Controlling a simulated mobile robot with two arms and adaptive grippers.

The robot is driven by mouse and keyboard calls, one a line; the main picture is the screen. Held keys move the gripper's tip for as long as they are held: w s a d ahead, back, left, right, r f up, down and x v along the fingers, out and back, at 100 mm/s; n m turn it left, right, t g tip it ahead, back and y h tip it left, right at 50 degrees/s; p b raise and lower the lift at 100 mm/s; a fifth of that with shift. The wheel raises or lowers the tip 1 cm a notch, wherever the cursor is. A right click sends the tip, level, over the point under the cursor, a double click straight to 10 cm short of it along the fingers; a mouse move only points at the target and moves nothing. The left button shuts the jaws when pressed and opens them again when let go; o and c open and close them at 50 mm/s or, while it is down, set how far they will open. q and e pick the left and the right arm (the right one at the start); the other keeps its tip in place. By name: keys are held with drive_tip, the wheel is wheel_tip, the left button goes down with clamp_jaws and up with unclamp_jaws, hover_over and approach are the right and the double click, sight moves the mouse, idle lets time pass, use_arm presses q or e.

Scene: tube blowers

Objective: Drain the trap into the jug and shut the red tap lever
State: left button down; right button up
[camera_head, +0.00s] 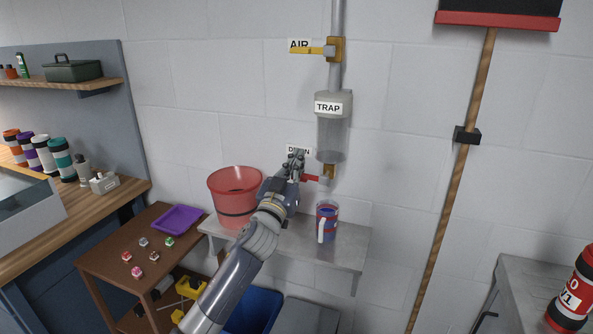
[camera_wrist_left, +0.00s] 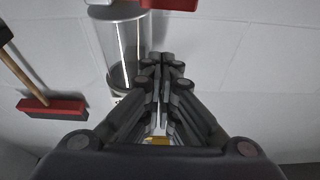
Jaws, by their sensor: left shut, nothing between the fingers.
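The trap (camera_head: 332,135) is a clear cylinder on a wall pipe, with a grey band at its bottom; I cannot tell how much liquid it holds. It also shows upside down in the left wrist view (camera_wrist_left: 125,48). Below it, the red tap lever (camera_head: 312,178) points left, roughly level; a red part of it shows at the top of the wrist view (camera_wrist_left: 172,4). The blue and red jug (camera_head: 329,221) stands upright on the shelf beneath the tap. My left gripper (camera_head: 297,156) is shut and empty, just left of and above the lever's end, before the DRAIN label. My right gripper is out of view.
A red bucket (camera_head: 235,199) stands on the grey wall shelf (camera_head: 345,248), left of the jug and close to my left arm. A yellow AIR lever (camera_head: 310,51) is higher on the pipe. A long-handled broom (camera_head: 466,140) hangs to the right.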

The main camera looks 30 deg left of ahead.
use_arm(q)
drive_tip(key=shift+n, duration=0.6)
wheel_tip(320, 180, down, 5)
drive_tip(key=shift+w+a+f+b, duration=0.1)
drive_tip(key=shift+a+b, duration=0.05)
drive_tip(key=shift+b, duration=0.65)
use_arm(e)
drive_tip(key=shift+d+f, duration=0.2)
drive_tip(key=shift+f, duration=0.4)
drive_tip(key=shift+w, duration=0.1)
